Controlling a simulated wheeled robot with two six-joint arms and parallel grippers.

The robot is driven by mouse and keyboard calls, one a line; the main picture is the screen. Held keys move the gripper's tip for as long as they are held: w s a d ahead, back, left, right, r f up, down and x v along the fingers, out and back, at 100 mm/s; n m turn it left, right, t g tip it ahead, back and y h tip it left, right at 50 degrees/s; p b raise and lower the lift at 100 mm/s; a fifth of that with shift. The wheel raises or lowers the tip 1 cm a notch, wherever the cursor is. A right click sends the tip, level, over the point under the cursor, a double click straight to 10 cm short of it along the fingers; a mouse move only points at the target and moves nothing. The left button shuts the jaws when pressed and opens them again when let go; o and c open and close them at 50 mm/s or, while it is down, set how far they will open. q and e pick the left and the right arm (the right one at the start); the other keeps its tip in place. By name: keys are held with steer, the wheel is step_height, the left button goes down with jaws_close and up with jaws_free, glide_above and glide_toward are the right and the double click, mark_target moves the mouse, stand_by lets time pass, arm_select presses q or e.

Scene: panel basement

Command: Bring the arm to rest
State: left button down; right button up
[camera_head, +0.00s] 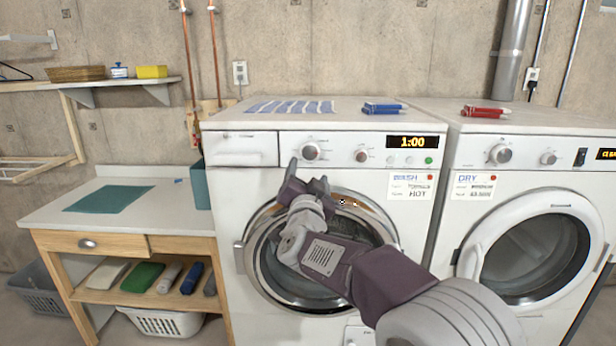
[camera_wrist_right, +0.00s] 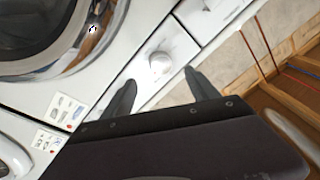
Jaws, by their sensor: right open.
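My right arm comes in from the lower right of the head view. Its right gripper (camera_head: 306,176) is in front of the washer (camera_head: 240,185), between the round door and the control panel. In the right wrist view the right gripper (camera_wrist_right: 163,90) shows two spread fingers with nothing between them. The washer's left knob (camera_head: 310,151) is just above the gripper in the head view; the same knob (camera_wrist_right: 159,62) shows beyond the fingertips in the wrist view, apart from them. The washer display (camera_head: 412,142) reads 1:00. My left gripper is not in view.
A dryer (camera_head: 540,160) stands to the right of the washer. A wooden table (camera_head: 180,222) with a teal mat (camera_head: 108,198) stands at the left. A blue clip-like item (camera_head: 384,108) and a striped cloth (camera_head: 290,106) lie on the washer. A wall shelf (camera_head: 110,84) is at upper left.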

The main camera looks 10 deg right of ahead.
steer(key=s+d+r+g+p, duration=0.1)
steer(key=d+r+p, duration=0.1)
steer(key=d+p, duration=0.3)
steer(key=s+a+f+n+g+y+p, duration=0.2)
steer(key=s+f+n+g+y, duration=0.15)
steer(key=s+f, duration=0.6)
steer(key=s+a+f+n+g+y+p, duration=0.15)
steer(key=s+f+n+g, duration=0.3)
steer(key=f, duration=0.95)
steer(key=s+f+n+g, duration=0.1)
steer(key=s+f+g, duration=0.3)
steer(key=s, duration=0.4)
steer(key=s+f+g, duration=0.4)
steer(key=s+f, duration=0.1)
steer(key=s, duration=0.4)
steer(key=shift+a+f+n+g+y, duration=0.25)
steer(key=shift+a+n+g+y, duration=0.05)
steer(key=shift+a+n, duration=0.15)
